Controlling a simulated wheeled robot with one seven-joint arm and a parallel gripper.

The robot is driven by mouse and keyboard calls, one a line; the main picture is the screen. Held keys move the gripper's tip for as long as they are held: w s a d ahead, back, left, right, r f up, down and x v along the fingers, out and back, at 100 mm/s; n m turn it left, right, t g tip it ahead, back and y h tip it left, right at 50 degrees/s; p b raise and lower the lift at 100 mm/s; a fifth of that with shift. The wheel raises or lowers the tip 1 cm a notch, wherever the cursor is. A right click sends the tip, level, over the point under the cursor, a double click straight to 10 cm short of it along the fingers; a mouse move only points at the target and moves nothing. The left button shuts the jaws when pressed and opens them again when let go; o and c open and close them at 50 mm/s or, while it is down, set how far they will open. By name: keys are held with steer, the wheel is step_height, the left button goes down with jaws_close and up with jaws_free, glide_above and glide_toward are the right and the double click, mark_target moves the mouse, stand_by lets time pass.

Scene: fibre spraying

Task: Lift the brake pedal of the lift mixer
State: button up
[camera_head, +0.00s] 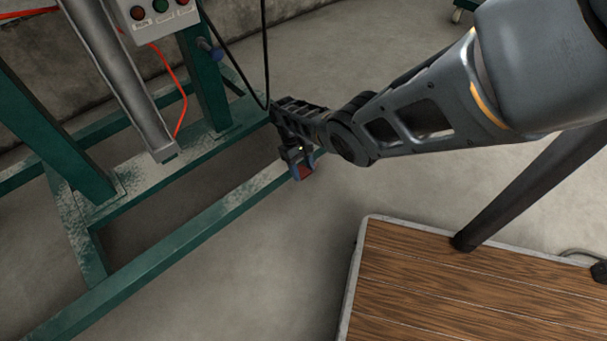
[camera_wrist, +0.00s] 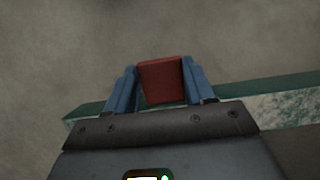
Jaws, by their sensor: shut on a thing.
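The brake pedal is a small red block (camera_head: 303,171) at the end of the lift mixer's green base beam (camera_head: 190,232). In the wrist view the red pedal (camera_wrist: 162,81) sits between the two blue fingers of my gripper (camera_wrist: 160,84), which are shut on it. My gripper (camera_head: 301,165) reaches down to it in the head view, and my arm comes in from the right. The pedal's lower part and its mount are hidden by the gripper.
A control box (camera_head: 158,14) with several buttons hangs at the top left, with an orange cable (camera_head: 181,90) and a black cable (camera_head: 265,60). A wood-topped platform (camera_head: 470,290) stands at the lower right. Grey floor lies open between the frame and the platform.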

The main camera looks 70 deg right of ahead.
steer(key=shift+r+g, duration=0.1)
steer(key=shift+g, duration=0.2)
steer(key=o, duration=1)
steer(key=shift+o, duration=0.2)
steer(key=shift+w+r, duration=0.1)
steer(key=p+v, duration=0.3)
steer(key=v, duration=0.4)
steer(key=shift+d+r+p, duration=0.2)
steer(key=shift+r+p, duration=0.1)
steer(key=shift+p, duration=0.05)
